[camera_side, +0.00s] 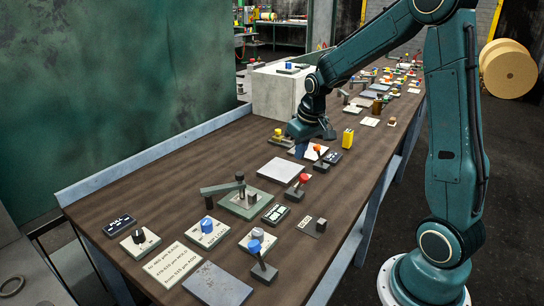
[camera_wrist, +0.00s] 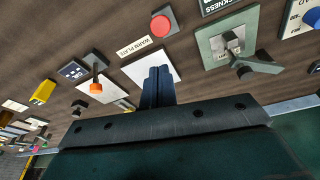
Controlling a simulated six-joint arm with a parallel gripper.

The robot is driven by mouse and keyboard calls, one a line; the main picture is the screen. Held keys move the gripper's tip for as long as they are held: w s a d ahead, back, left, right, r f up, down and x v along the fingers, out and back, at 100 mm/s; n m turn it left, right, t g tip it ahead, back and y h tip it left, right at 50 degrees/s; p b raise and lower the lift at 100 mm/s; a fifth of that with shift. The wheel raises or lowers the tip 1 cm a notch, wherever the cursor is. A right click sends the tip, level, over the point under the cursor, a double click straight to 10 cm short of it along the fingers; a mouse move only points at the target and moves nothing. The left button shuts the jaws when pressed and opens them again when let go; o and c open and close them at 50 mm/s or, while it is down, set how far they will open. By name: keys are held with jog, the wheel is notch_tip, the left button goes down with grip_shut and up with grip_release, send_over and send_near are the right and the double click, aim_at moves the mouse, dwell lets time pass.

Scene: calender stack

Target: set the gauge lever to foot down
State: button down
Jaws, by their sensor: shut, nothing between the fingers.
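The thickness gauge is a green base plate (camera_side: 246,205) with a dark upright post and a grey-green arm (camera_side: 220,188) reaching left, in the near middle of the side view. In the wrist view, its plate (camera_wrist: 212,48) is at the upper right, with the lever arm (camera_wrist: 258,66) pointing right. I cannot tell from these views whether its foot is up or down. My gripper (camera_side: 301,153) is farther along the bench, above a white plate, clear of the gauge. Its blue fingers (camera_wrist: 157,80) are together and empty.
An orange-knobbed lever (camera_side: 317,150) and a yellow block (camera_side: 348,138) are close on the right. A blue-knobbed lever (camera_side: 258,258) is at the near edge. Bare bench lies behind the gauge.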

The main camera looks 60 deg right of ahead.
jog(key=s+r, duration=0.4)
jog(key=shift+a+r, duration=0.3)
jog(key=shift+r, duration=0.05)
jog(key=shift+s, duration=0.1)
jog(key=s+a+r+n+t, duration=0.1)
jog(key=s+a+r, duration=0.2)
jog(key=s+a, duration=0.5)
jog(key=s+a+r+n+t+y, duration=0.1)
jog(key=s+a+r, duration=0.3)
jog(key=s+a, duration=0.4)
jog(key=shift+a+n+t, duration=0.4)
jog(key=shift+a+n, duration=0.05)
jog(key=shift+n, duration=0.05)
